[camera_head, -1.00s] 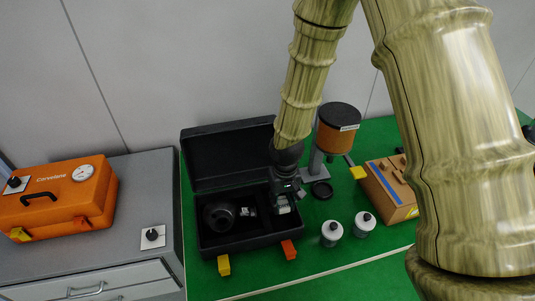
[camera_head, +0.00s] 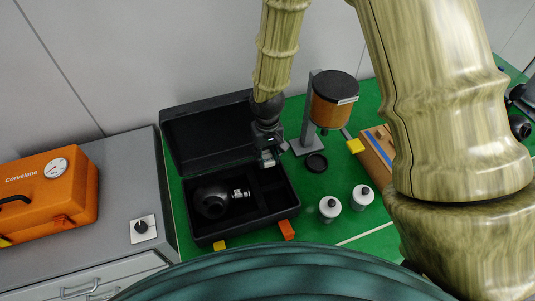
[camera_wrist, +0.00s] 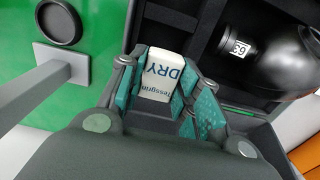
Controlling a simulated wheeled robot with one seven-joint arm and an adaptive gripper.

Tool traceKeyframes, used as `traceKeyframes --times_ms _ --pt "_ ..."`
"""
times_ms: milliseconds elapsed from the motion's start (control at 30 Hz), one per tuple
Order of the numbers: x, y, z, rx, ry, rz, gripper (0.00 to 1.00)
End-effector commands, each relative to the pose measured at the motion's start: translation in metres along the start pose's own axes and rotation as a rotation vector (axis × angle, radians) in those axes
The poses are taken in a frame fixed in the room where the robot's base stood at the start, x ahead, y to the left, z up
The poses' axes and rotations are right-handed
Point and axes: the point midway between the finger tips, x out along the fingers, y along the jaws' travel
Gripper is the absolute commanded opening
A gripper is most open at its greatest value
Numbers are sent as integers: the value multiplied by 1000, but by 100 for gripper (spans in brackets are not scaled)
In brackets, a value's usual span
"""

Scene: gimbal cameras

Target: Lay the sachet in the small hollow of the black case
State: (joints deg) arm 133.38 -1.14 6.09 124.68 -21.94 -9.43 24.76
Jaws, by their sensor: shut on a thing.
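The black case (camera_head: 252,232) stands open on the green table in the head view, its lid (camera_head: 205,137) tilted back. A dark round flask-like object (camera_head: 211,201) with a white numbered label lies in its left part. Darker divided compartments (camera_head: 272,187) are on the right. My gripper (camera_head: 268,160) is over the back right of the case. In the wrist view, my gripper (camera_wrist: 163,88) is shut on the white sachet (camera_wrist: 162,72), printed "DRY", between its teal fingers. The sachet is held over the case's edge area. Its lower end and the small hollow are partly hidden by the gripper.
A stand with an orange-brown container (camera_head: 333,100) and a black ring (camera_head: 316,163) are right of the case. Two white-grey jars (camera_head: 345,203) stand front right. An orange box (camera_head: 50,190) is on the grey cabinet at left.

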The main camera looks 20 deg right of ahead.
Motion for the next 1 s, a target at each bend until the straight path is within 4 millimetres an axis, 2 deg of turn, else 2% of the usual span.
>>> traceKeyframes --times_ms 700,1000 --pt "54 0 0 -2 -2 0 17" --pt "63 0 0 0 0 0 17"
